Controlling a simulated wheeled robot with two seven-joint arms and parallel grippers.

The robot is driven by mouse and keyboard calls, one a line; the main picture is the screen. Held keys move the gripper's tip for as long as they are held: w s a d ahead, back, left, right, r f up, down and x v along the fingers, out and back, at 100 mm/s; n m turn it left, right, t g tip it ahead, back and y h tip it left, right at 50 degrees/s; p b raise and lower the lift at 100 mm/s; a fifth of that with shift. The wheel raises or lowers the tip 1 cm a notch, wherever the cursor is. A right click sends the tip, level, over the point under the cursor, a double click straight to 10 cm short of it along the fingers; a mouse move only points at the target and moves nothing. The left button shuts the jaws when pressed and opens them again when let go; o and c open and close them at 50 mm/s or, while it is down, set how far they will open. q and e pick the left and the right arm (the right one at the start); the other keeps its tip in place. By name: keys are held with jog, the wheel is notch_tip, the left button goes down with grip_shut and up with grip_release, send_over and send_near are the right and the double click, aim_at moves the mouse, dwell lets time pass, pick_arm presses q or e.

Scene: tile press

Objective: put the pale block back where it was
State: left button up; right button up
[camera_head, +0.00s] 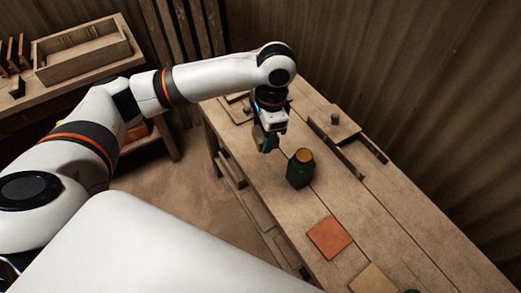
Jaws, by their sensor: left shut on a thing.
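My left gripper (266,143) points down over the far left part of the wooden bench, behind and left of a dark green jar. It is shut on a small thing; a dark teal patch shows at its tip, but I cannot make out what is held. A pale flat square piece (373,280) lies on the bench at the bottom edge, partly cut off; I cannot tell whether it is the pale block. An orange-red tile (329,237) lies flat just beyond it. My right gripper is not in view.
The dark green jar (300,170) with a yellowish top stands near the bench's left edge. A wooden board with a dark knob (335,119) and dark bars lies at the back right. A wooden tray (84,52) stands on a side bench at left. The bench right of the tile is clear.

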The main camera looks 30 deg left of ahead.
pick_arm(q)
jog(key=w+m, duration=0.1)
jog(key=w+f+m, duration=0.2)
jog(key=shift+a+b, duration=0.3)
jog(key=w+a+f+m, duration=0.1)
jog(key=w+f+m, duration=0.1)
jog(key=f+m, duration=0.2)
jog(key=w+a+f+m+t+b, duration=0.1)
jog(key=w+a+f+m, duration=0.1)
jog(key=f+m, duration=0.1)
jog(key=w+a+f+m, duration=0.2)
jog(key=f+m, duration=0.2)
jog(key=m, duration=0.1)
jog(key=shift+w+f+t, duration=0.25)
jog(key=shift+f+t, duration=0.1)
jog(key=shift+t, duration=0.05)
notch_tip(320, 180, down, 4)
jog(key=shift+r, duration=0.25)
jog(key=shift+f, duration=0.4)
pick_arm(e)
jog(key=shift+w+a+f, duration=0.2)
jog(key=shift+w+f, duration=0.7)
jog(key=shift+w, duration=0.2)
pick_arm(q)
jog(key=shift+f, duration=0.15)
jog(key=o, duration=1)
jog(key=shift+c, duration=0.2)
